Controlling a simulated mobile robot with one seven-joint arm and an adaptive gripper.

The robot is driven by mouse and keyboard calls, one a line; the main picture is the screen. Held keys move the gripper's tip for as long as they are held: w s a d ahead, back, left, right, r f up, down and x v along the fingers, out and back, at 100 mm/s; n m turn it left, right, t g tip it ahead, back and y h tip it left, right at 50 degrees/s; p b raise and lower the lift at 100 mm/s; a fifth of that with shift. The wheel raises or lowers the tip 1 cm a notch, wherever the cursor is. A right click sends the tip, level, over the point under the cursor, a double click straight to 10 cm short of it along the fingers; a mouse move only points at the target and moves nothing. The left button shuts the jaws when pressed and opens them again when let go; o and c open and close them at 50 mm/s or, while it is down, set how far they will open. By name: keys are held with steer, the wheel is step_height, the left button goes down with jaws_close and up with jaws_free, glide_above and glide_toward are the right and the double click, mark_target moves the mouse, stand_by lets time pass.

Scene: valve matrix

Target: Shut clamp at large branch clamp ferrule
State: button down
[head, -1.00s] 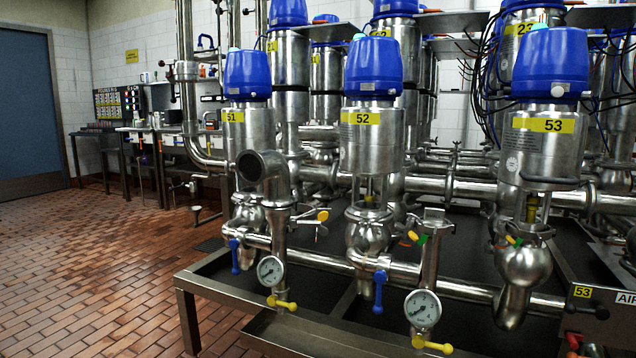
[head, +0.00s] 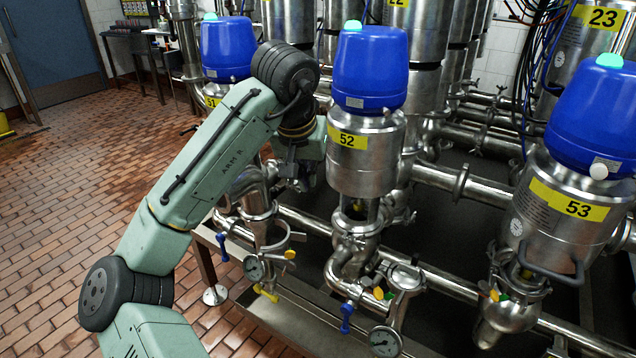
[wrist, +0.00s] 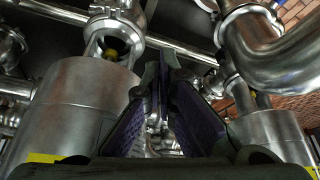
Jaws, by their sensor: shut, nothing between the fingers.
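My gripper (head: 305,178) is between valves 51 and 52 in the head view, above the front pipe. In the wrist view its dark, purple-padded fingers (wrist: 160,70) come together at the tips, with nothing held. Below it in the head view, a metal clamp (head: 287,240) with an orange-yellow knob (head: 290,254) sits at the left branch, beside a pipe elbow partly hidden by my arm. The clamp appears to stand open, apart from my gripper. A second branch ferrule (head: 405,275) to the right has a clamp with an orange knob (head: 378,293). I cannot tell which branch is the large one.
Valve 52 (head: 365,150) stands close right of my gripper; valve 53 (head: 580,150) is farther right. Gauges (head: 254,269) and blue handles (head: 346,318) line the front pipe. A large curved pipe (wrist: 275,55) is close in the wrist view. The tiled floor at left is clear.

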step_height(320, 180, down, 10)
steer(key=s+p, duration=0.1)
steer(key=p, duration=0.1)
steer(key=shift+a+r+g, duration=0.15)
steer(key=shift+a+g, duration=0.05)
steer(key=shift+g, duration=0.2)
steer(key=shift+s, duration=0.1)
steer(key=shift+p, duration=0.3)
